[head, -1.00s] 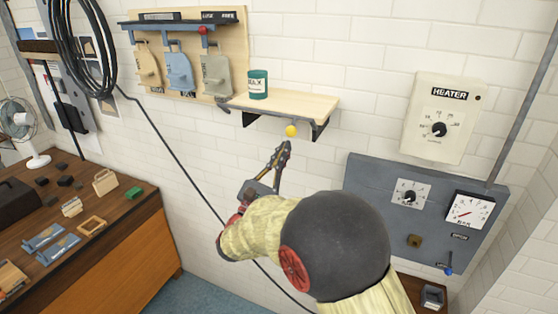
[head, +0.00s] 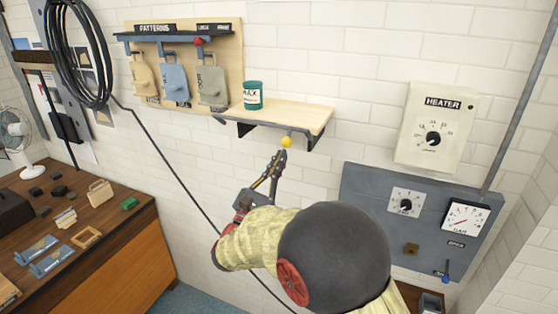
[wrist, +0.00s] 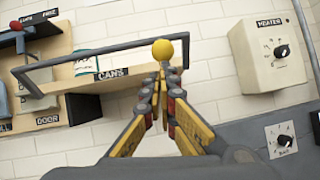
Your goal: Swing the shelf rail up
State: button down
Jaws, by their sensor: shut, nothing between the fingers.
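The shelf rail (wrist: 80,62) is a grey bar with bent ends along the front of the wooden shelf (head: 290,114). In the head view the rail (head: 262,126) runs just below the shelf's front edge. A yellow knob (head: 286,141) sits at the rail's right part; it also shows in the wrist view (wrist: 163,50). My gripper (head: 281,154) is shut and empty, pointing up just below the knob. In the wrist view its fingertips (wrist: 163,69) come up to the knob's underside. I cannot tell whether they touch it.
A green can (head: 253,95) stands on the shelf. A pattern board (head: 236,60) hangs left of it. A heater box (head: 437,125) and a grey gauge panel (head: 380,200) are on the wall at right. A cluttered workbench (head: 110,240) stands at left.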

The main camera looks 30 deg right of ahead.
aim_at(282, 141)
jog(key=shift+s+a+r+g+y+p, duration=0.15)
jog(key=shift+r+g+y+p, duration=0.25)
jog(key=shift+y+p, duration=0.65)
jog(key=shift+n+g+y, duration=0.4)
jog(key=shift+g+y, duration=0.1)
jog(key=shift+y, duration=0.45)
jog(key=r+p, duration=0.1)
jog(key=p, duration=0.1)
jog(key=r+p, duration=0.1)
jog(key=r, duration=0.1)
jog(key=r+p, duration=0.1)
jog(key=p, duration=0.1)
jog(key=shift+s+a+r+p, duration=0.1)
jog(key=shift+s+r+p, duration=0.15)
jog(key=shift+p, duration=0.1)
jog(key=shift+w+d+r, duration=0.15)
jog(key=shift+w+r, duration=0.1)
jog(key=shift+r, duration=0.3)
jog(key=shift+w+d+r, duration=0.15)
jog(key=shift+w+r, duration=0.05)
jog(key=shift+r, duration=0.45)
